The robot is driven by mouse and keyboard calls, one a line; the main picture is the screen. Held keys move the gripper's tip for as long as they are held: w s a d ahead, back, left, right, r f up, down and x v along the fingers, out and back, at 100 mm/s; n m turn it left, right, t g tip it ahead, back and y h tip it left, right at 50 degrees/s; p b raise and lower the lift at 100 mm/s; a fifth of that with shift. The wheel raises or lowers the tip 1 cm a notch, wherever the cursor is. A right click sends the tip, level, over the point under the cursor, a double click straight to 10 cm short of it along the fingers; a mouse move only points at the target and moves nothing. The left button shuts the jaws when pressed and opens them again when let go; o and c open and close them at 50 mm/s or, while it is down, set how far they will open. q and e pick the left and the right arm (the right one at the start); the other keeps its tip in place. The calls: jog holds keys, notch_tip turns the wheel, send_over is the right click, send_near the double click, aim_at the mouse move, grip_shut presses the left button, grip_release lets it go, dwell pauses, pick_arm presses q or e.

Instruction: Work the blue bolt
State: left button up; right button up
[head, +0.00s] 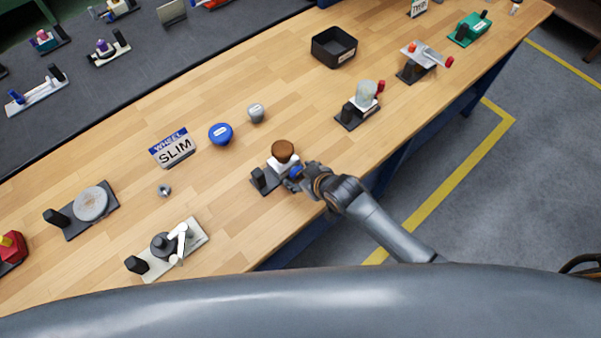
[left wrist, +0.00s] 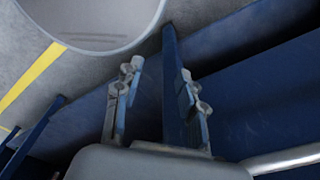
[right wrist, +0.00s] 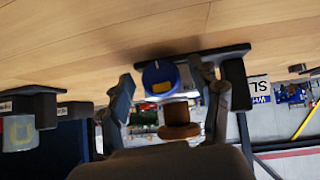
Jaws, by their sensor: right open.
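The blue bolt (head: 296,172) sticks out of the side of a small white valve with a brown round knob (head: 283,150), on a dark base plate (head: 264,185). My right gripper (head: 299,181) is at the bolt, from the right. In the right wrist view the bolt's round blue face (right wrist: 158,76) lies between the open fingers (right wrist: 160,92), and the brown knob (right wrist: 180,122) appears below it. Whether the fingers touch the bolt cannot be told. My left gripper (left wrist: 157,85) shows only in the left wrist view, open and empty beside blue table framework.
Another valve with a white handle (head: 178,243) stands front left. A black bin (head: 334,47) is farther back. Bare wood surrounds the valve.

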jog(key=shift+c, duration=0.4)
jog(key=c, duration=1.1)
jog(key=shift+s+n+t+h, duration=0.1)
jog(key=shift+n+t+h, duration=0.2)
jog(key=shift+h, duration=0.1)
jog(key=o, duration=1.2)
jog(key=v, duration=1.2)
